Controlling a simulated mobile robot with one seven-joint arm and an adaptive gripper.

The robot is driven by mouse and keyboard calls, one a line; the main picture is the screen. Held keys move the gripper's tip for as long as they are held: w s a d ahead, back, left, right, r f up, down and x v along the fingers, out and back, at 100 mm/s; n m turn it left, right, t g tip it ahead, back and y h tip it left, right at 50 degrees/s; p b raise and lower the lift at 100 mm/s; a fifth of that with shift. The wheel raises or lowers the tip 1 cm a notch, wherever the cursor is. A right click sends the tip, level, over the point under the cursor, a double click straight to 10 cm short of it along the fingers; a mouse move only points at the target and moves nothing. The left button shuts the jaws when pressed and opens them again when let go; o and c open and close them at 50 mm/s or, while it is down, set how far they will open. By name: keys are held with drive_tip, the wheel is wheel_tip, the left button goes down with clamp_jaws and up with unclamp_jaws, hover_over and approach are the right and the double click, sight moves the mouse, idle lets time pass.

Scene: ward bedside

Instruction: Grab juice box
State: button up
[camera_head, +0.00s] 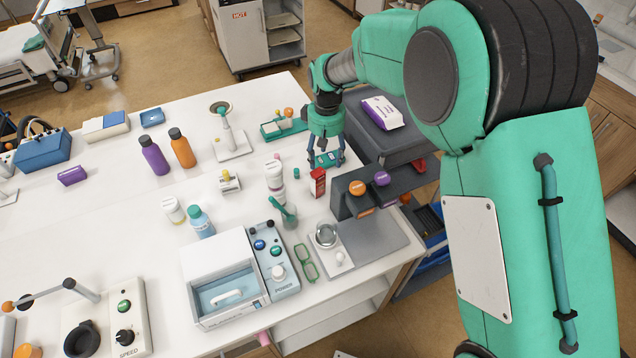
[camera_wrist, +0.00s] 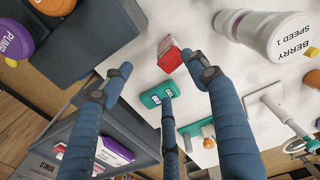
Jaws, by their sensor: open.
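A small red carton (camera_head: 318,183), which looks like the juice box, stands on the white table just in front of my gripper (camera_head: 326,163) in the head view. In the wrist view the red carton (camera_wrist: 169,56) lies beyond the fingertips, close to the right one. My gripper (camera_wrist: 157,64) has its blue fingers spread apart with nothing held between them. A small teal box (camera_wrist: 156,95) labelled GEL shows between the fingers; whether a middle finger touches it I cannot tell. The carton's lower part is partly hidden in the wrist view.
A white bottle (camera_head: 274,180) stands left of the carton. A dark stand (camera_head: 352,204) with orange and purple knobs is close on its right. A teal tray (camera_head: 284,128) lies behind to the left. A grey cabinet (camera_head: 385,140) with a purple-white pack is on the right.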

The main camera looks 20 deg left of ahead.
sight(318, 188)
drive_tip(key=shift+n, duration=0.3)
drive_tip(key=a+f, duration=0.3)
drive_tip(key=shift+s+f, duration=0.1)
drive_tip(key=shift+f, duration=0.05)
drive_tip(key=shift+d, duration=0.1)
drive_tip(key=shift+f+b, duration=0.5)
drive_tip(key=shift+f, duration=3.75)
drive_tip(key=shift+d+f+b, duration=0.15)
drive_tip(key=shift+f+b, duration=0.1)
drive_tip(key=shift+f, duration=1.1)
drive_tip(key=shift+d+f+b, duration=0.15)
drive_tip(key=shift+f+b, duration=0.05)
drive_tip(key=shift+f, duration=1.1)
drive_tip(key=shift+c, duration=0.3)
drive_tip(key=c, duration=1.4)
